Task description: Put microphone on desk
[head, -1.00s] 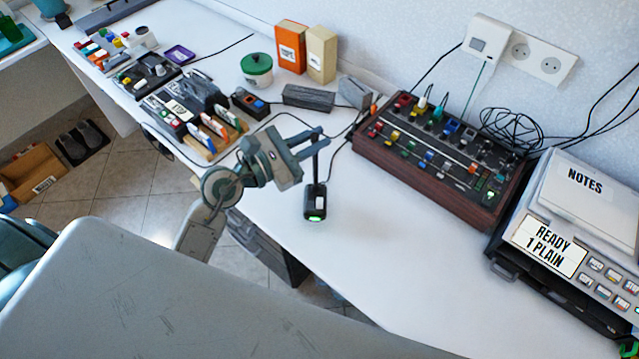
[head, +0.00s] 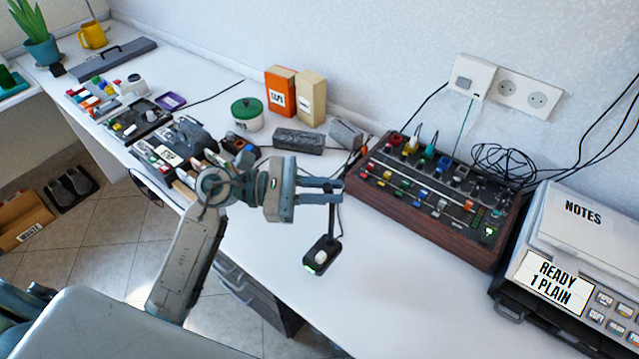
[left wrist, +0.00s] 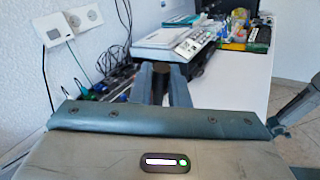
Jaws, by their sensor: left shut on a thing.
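The microphone (head: 322,254) has a small black base with a green light and a thin dark stem. My left gripper (head: 338,191) is shut on the upper stem, over the front part of the white desk (head: 400,290). The base hangs below the fingers, tilted, and seems to be just above the desk top; contact cannot be told. In the left wrist view, the dark head of the microphone (left wrist: 160,69) shows between the fingertips. My right gripper is not in view.
A mixer (head: 435,200) with coloured knobs stands right of the microphone, and a printer (head: 570,260) beyond it. Grey blocks (head: 299,141), boxes (head: 281,92) and a green-lidded tub (head: 246,114) stand behind. The desk between microphone, mixer and front edge is clear.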

